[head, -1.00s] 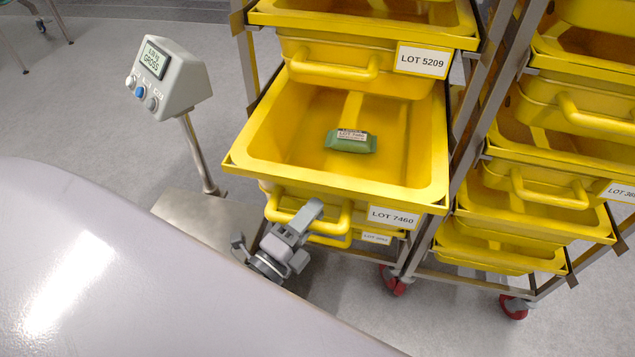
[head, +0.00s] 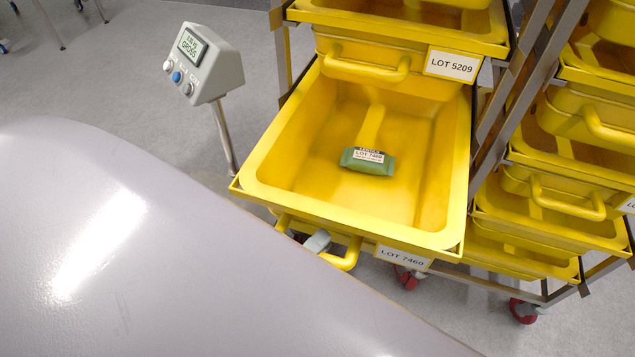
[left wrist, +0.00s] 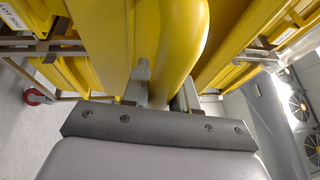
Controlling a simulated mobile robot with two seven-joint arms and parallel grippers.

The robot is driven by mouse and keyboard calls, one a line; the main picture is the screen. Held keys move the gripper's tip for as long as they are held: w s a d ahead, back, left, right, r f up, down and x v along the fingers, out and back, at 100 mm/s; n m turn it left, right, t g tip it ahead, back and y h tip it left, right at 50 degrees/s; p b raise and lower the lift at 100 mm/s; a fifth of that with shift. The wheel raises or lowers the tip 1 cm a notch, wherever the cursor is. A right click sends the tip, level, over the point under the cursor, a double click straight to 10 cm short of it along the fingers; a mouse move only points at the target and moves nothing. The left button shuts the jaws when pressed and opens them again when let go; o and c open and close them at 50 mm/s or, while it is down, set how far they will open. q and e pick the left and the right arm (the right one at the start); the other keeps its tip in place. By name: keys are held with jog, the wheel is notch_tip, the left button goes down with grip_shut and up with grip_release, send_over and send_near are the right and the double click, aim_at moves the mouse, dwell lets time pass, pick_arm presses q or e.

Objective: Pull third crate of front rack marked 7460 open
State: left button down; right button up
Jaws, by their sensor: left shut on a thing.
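The yellow crate marked LOT 7460 (head: 262,165) is pulled well out of the front rack in the head view, with a green packet (head: 368,161) lying inside. Its label (head: 402,258) is on the front right. My left gripper (head: 318,241) is at the crate's handle (head: 345,258), mostly hidden behind a smooth pale surface. In the left wrist view, the fingers (left wrist: 162,88) are shut around the yellow handle (left wrist: 184,40). My right gripper is not in view.
The crate marked LOT 5209 (head: 390,75) sits above in the rack. A scale display (head: 203,63) on a post stands left of the open crate. A second rack of yellow crates (head: 560,190) stands at the right.

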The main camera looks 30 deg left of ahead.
pick_arm(q)
jog(key=c, duration=1)
grip_release()
jog(key=shift+o, duration=0.2)
jog(key=shift+s, duration=0.1)
jog(key=d+v, duration=0.1)
jog(key=v, duration=0.6)
jog(key=shift+a, duration=0.45)
